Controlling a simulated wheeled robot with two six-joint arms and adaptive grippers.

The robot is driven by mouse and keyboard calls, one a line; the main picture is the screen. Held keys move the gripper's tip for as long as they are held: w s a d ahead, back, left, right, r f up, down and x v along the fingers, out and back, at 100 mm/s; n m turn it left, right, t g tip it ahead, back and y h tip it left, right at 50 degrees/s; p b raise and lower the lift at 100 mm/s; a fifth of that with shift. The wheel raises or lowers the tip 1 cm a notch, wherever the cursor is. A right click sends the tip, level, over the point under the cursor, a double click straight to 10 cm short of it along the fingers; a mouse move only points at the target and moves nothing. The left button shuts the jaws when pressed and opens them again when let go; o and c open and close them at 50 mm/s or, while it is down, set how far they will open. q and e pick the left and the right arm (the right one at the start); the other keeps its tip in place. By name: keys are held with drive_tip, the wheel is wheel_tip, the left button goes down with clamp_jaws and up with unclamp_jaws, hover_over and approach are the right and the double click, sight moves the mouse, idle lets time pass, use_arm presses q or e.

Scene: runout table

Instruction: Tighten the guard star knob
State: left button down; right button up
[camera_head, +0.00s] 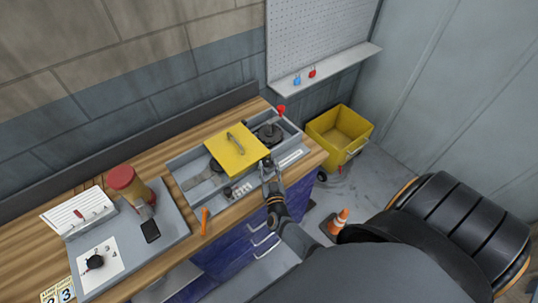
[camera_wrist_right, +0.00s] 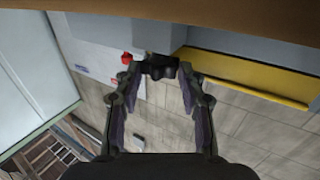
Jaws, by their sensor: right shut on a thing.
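The yellow guard (camera_head: 238,150) with a raised handle lies over the middle of a long grey runout unit (camera_head: 183,163) on the workbench. My right gripper (camera_head: 267,172) is at the front edge of this unit, just off the guard's right front corner. In the right wrist view a dark lobed star knob (camera_wrist_right: 162,68) sits between the fingertips, against a grey block. The right gripper is shut on this knob. In the head view the knob is hidden at the fingers. My left gripper is not in view.
A red knob (camera_head: 281,109) stands at the unit's far right corner, near a dark round part (camera_head: 269,133). A yellow bin (camera_head: 340,128) and orange cone (camera_head: 338,221) stand on the floor.

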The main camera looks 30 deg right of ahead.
drive_tip(key=o, duration=1.2)
drive_tip(key=v, duration=1.2)
